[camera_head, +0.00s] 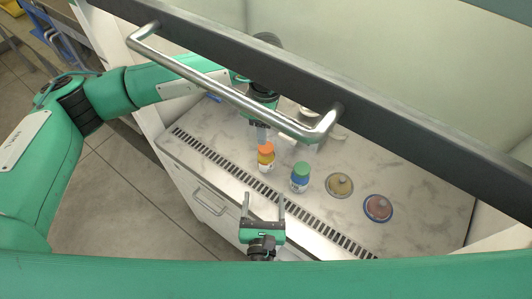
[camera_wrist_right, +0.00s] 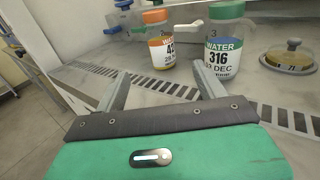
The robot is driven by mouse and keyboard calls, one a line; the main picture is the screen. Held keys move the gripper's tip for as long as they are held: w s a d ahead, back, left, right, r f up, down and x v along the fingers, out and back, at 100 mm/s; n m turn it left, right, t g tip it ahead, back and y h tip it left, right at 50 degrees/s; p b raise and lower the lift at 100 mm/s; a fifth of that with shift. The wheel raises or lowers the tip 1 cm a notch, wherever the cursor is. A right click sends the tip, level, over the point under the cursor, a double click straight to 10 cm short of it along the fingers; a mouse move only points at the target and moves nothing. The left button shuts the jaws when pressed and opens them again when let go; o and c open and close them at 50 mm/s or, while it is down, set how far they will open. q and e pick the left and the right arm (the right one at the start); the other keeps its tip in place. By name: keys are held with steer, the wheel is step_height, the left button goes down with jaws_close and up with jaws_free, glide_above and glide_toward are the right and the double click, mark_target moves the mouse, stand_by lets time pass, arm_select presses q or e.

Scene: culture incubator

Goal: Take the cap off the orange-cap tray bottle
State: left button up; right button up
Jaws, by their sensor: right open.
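The orange-cap bottle (camera_head: 266,160) stands upright on the marble-patterned work surface, with its orange cap on. In the right wrist view the orange-cap bottle (camera_wrist_right: 162,52) shows a white and orange label, upright beyond my fingers. My right gripper (camera_head: 263,197) is open and empty in front of the bottles, near the vent strip. Its two fingers also show in the right wrist view (camera_wrist_right: 163,75), apart from both bottles.
A green-cap bottle (camera_head: 300,178) labelled 316 stands close right of the orange-cap bottle. Two lidded dishes (camera_head: 339,185) (camera_head: 378,208) lie further right. A metal handle (camera_head: 230,92) on a dark bar (camera_head: 400,125) crosses above. The surface's right back is clear.

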mark_target(265, 166)
arm_select(q)
steer(key=shift+f, duration=0.1)
arm_select(e)
steer(key=w, duration=1.3)
steer(key=shift+w+d, duration=0.2)
steer(key=shift+d, duration=0.05)
